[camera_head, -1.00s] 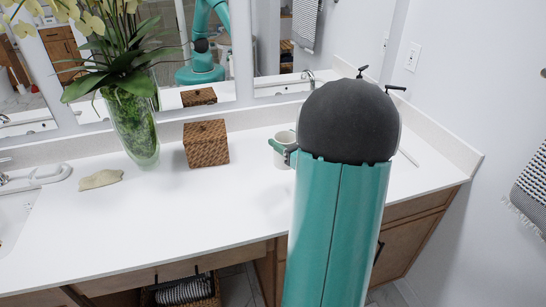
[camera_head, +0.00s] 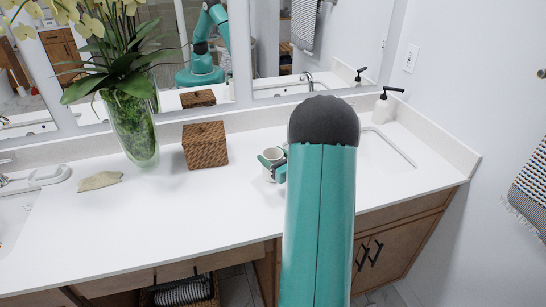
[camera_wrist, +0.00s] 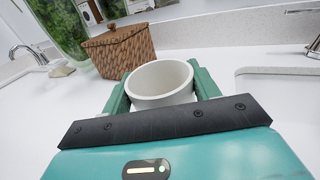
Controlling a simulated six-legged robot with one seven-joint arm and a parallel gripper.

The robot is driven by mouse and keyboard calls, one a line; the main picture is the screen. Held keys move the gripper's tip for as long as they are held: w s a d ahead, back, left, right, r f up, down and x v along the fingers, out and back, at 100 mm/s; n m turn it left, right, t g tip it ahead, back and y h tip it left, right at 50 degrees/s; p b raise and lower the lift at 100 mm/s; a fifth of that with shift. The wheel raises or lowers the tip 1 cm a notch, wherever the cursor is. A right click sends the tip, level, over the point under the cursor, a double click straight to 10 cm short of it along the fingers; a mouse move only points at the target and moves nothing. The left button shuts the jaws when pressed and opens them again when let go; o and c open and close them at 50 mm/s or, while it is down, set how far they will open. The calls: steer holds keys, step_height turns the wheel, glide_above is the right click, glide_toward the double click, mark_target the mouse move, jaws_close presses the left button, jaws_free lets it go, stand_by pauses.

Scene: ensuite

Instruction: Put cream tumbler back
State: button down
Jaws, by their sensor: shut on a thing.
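The cream tumbler (camera_wrist: 160,82) is upright between the two green fingers of my gripper (camera_wrist: 162,90) in the wrist view, and its open rim faces up. My gripper is shut on it. In the head view the tumbler (camera_head: 269,172) shows just left of my arm, over the white counter, with my gripper (camera_head: 272,165) around it. Part of the tumbler is hidden by the fingers. I cannot tell whether its base touches the counter.
A brown woven box (camera_head: 205,146) stands left of the tumbler, with a glass vase (camera_head: 134,128) of orchids beyond it. A sink basin (camera_head: 384,152) and a soap dispenser (camera_head: 381,106) are at the right. The counter's front left (camera_head: 150,225) is clear.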

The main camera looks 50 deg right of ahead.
steer(key=shift+f, duration=0.1)
steer(key=shift+c, duration=2)
jaws_free()
